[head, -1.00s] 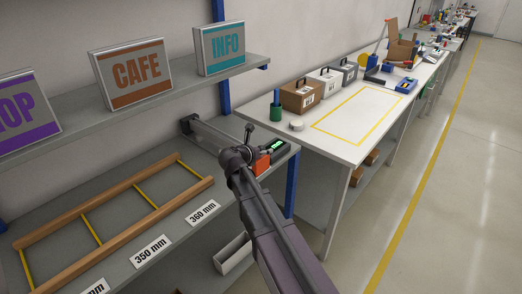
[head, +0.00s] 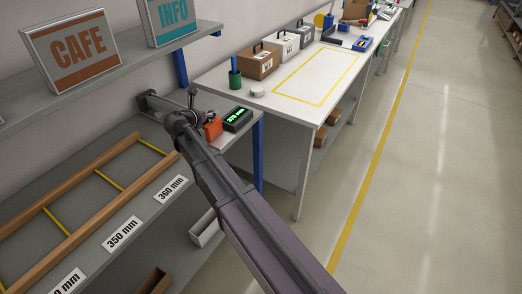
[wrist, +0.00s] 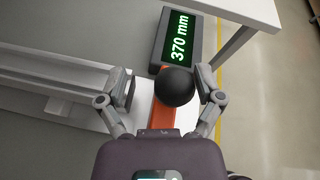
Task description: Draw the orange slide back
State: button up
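The orange slide (wrist: 163,116) carries a round black knob (wrist: 174,87) and sits at the end of a grey rail (wrist: 60,72). My gripper (wrist: 165,88) is open, with one finger on each side of the knob. The right finger is very close to the knob, and I cannot tell if it touches. A clear gap shows at the left finger. A dark display box (wrist: 178,38) beyond the slide reads 370 mm. In the head view, the orange slide (head: 213,127) shows beside my wrist, which hides much of the knob and fingers. The display (head: 237,118) stands right of it.
A wooden frame with yellow cross strips (head: 88,189) lies on the grey bench to the left, beside labels such as 360 mm (head: 171,189). A white table (head: 270,100) with cases stands behind. A shelf with signs (head: 73,48) hangs above. Floor at right is clear.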

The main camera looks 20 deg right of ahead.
jog(key=w+a+p+v, duration=0.1)
jog(key=p+v, duration=0.5)
jog(key=v, duration=0.8)
jog(key=s+d+f+m+g+y+p, duration=0.1)
jog(key=s+d+m+g+y+p, duration=0.15)
jog(key=s+d+m, duration=0.4)
jog(key=s+d+f+m+g+y+p, duration=0.1)
jog(key=s+d+m+g+p, duration=0.25)
jog(key=d+m, duration=0.6)
jog(key=s+d+r+m+g+y+p, duration=0.1)
jog(key=s+d+m+g+y+p, duration=0.1)
jog(key=s+m, duration=0.4)
jog(key=s+d+r+m+g+y+p, duration=0.1)
jog(key=s+d+m+g+y+p, duration=0.1)
jog(key=s+m, duration=0.4)
jog(key=shift+s+d+r+m+y+p, duration=0.3)
jog(key=shift+d+m+y+p, duration=0.15)
jog(key=shift+m+y+p, duration=0.5)
